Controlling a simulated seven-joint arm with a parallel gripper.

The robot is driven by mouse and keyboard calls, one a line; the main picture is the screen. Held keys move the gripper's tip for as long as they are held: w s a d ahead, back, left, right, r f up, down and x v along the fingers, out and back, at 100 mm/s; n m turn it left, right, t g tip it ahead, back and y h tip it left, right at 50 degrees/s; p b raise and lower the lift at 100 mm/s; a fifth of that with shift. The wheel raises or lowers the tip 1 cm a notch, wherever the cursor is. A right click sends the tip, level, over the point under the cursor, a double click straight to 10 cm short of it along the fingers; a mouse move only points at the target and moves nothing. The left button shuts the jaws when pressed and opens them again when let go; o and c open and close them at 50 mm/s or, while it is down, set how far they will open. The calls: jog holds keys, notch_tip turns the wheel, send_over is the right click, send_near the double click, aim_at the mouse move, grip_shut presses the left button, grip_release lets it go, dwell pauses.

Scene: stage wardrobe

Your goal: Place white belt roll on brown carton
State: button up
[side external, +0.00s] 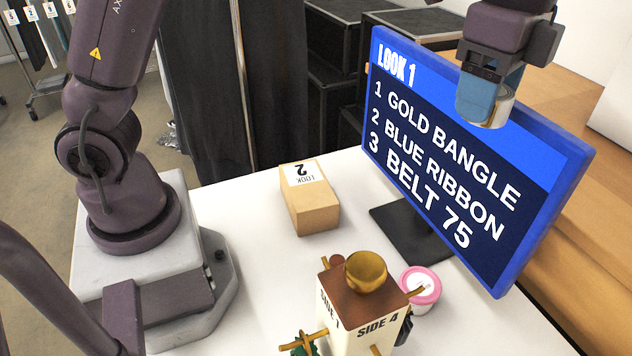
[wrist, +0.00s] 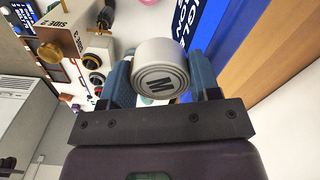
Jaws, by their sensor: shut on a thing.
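The white belt roll (wrist: 158,76), marked with a black M, sits between the two blue fingers of my gripper (wrist: 162,84) in the wrist view. The fingers press on it from both sides. In the side external view my gripper (side external: 486,98) is high at the upper right, in front of the screen, and part of the roll (side external: 503,108) shows past the near blue finger. The brown carton (side external: 311,212) stands on the white table, left of and well below my gripper. A white LOOK 2 label lies on its top, and nothing else rests there.
The blue-framed screen (side external: 455,165) stands on a dark base right of the carton. A white block with a brown top (side external: 345,298), pegs and a gold bangle (side external: 366,271) stands at the front. The table around the carton is clear.

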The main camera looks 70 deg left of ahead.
jog(key=s+a+n, duration=0.3)
jog(key=a+n, duration=0.3)
jog(key=a, duration=1)
jog(key=n, duration=0.6)
send_over(306, 183)
jog(key=f, duration=0.1)
notch_tip(306, 183, down, 26)
jog(key=shift+f, duration=0.1)
jog(key=o, duration=1)
jog(key=shift+c, duration=0.2)
